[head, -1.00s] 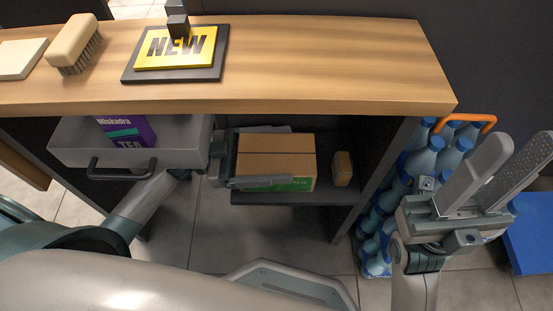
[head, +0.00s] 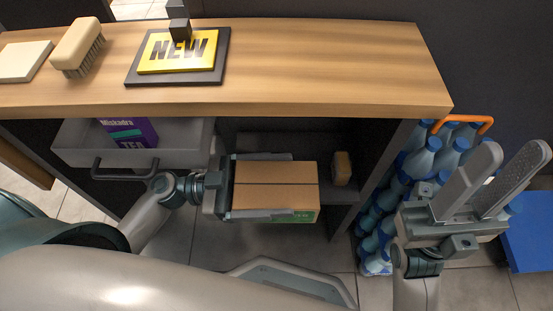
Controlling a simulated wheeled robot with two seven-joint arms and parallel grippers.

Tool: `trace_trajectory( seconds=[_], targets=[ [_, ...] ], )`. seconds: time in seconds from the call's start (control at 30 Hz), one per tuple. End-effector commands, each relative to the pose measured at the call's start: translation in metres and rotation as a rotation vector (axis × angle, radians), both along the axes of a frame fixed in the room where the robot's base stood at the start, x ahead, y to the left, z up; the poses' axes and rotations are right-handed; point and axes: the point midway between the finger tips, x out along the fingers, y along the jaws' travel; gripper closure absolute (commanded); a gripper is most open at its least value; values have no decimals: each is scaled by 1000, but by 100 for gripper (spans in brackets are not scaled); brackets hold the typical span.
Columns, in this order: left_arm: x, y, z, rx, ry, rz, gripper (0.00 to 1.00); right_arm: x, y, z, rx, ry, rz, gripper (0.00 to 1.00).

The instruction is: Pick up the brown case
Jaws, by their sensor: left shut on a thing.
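The brown case (head: 275,184) is a cardboard box with a dark seam along its top and a green patch at its lower right front. My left gripper (head: 268,187) reaches in from the left and is shut on the case, one finger along its far side and one along its near side. The case is at the front of the shelf under the counter, and the shelf surface shows behind it. My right gripper (head: 496,185) is at the right, its two fingers spread apart and empty, in front of the bottles.
The wooden counter top (head: 330,65) overhangs the shelf. An open grey drawer (head: 185,157) holds a purple tea box (head: 128,132) at the left. A small brown block (head: 342,168) stands right of the case. Blue bottles (head: 421,158) stand packed at the right, beside a blue box (head: 532,232).

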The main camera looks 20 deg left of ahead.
Motion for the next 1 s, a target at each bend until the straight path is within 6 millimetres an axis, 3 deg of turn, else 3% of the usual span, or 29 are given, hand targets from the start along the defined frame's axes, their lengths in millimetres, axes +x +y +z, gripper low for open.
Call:
trace_trajectory(
  seconds=[0.2,0.5,1.0],
  targets=[
    [-42,-12,3,-5,-1,-1,75,0,0,-3,-1,18,-3,69],
    [-81,-24,2,-4,0,0,75,-1,-1,-1,-1,14,-5,69],
    [-94,-27,2,-3,-3,-1,75,-2,-1,-1,-2,11,-5,69]
  ],
)
